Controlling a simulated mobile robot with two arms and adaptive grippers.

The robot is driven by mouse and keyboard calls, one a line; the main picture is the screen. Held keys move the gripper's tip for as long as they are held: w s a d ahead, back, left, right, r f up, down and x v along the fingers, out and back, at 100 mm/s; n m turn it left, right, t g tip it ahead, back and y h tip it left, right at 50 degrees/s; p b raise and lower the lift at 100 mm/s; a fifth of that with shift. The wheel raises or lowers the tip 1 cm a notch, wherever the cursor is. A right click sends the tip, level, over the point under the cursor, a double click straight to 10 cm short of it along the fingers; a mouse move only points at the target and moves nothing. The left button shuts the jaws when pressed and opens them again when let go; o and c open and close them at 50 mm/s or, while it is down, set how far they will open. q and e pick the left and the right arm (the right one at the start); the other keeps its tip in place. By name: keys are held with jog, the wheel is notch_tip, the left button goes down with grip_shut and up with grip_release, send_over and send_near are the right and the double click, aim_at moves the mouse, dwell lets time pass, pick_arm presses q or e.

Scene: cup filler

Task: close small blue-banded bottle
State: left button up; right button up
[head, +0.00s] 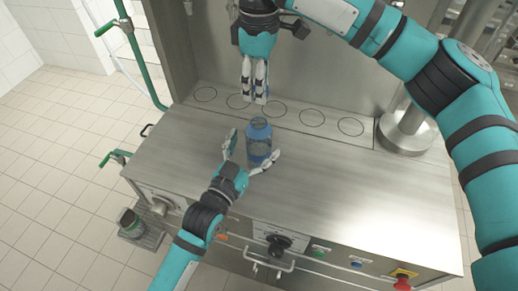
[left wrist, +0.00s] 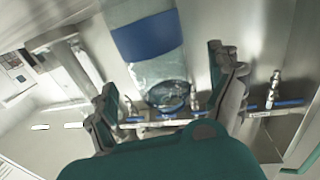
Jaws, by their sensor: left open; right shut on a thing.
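The small blue-banded bottle (head: 258,139) stands upright on the steel worktop (head: 200,152). My left gripper (head: 254,144) is open, with one finger on each side of the bottle. In the left wrist view the bottle's blue band (left wrist: 148,36) and clear lower part (left wrist: 160,68) show between the spread fingers (left wrist: 163,72), with a gap on each side. My right gripper (head: 261,98) points down above and behind the bottle, apart from it. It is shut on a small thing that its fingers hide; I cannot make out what.
A ledge with a row of marked circles (head: 312,117) runs along the back of the worktop. A steel post on a round base (head: 406,133) stands at the right. Knobs and a red button (head: 402,284) are on the front panel. The worktop right of the bottle is clear.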

aim_at(259, 118)
pick_arm(q)
jog(key=shift+x, duration=1.6)
jog(key=c, duration=1.8)
pick_arm(e)
jog(key=shift+s+f, duration=0.1)
jog(key=shift+f, duration=2.35)
jog(key=shift+f, duration=0.1)
jog(key=shift+f, duration=0.8)
jog(key=shift+f, duration=0.6)
